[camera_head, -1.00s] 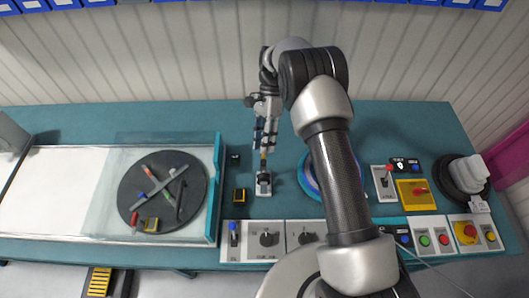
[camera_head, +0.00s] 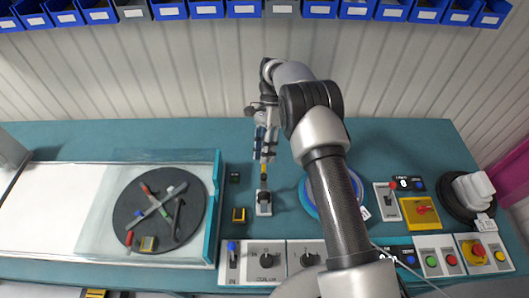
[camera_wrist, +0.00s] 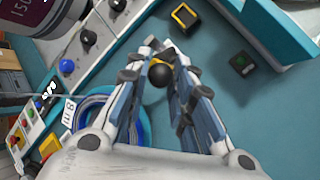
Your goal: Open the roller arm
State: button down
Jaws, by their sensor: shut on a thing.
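The roller arm (camera_head: 264,182) appears to be the short lever with a yellow part on a small white base plate (camera_head: 264,209) at the middle of the teal bench. It leans from the plate toward the wall. My gripper (camera_head: 265,160) comes down from the wall side and is shut on the lever's upper end. In the wrist view my gripper (camera_wrist: 165,58) has its fingers around a black ball knob (camera_wrist: 160,76) with a yellow part behind it. The fingers hide most of the lever and its plate there.
A clear-covered turntable (camera_head: 200,205) with tools stands to the left. A small yellow-black block (camera_head: 239,215) sits left of the plate. Switch panels (camera_head: 267,258) line the front edge. A blue cable coil (camera_head: 309,197) lies right, partly behind my arm.

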jog(key=c, duration=1.8)
grip_release()
jog(key=shift+d+f, duration=0.15)
jog(key=shift+f, duration=0.65)
jog(key=shift+o, duration=2)
jog(key=shift+w, duration=0.2)
jog(key=shift+r, duration=0.1)
notch_tip(320, 180, up, 10)
jog(key=shift+d, duration=0.15)
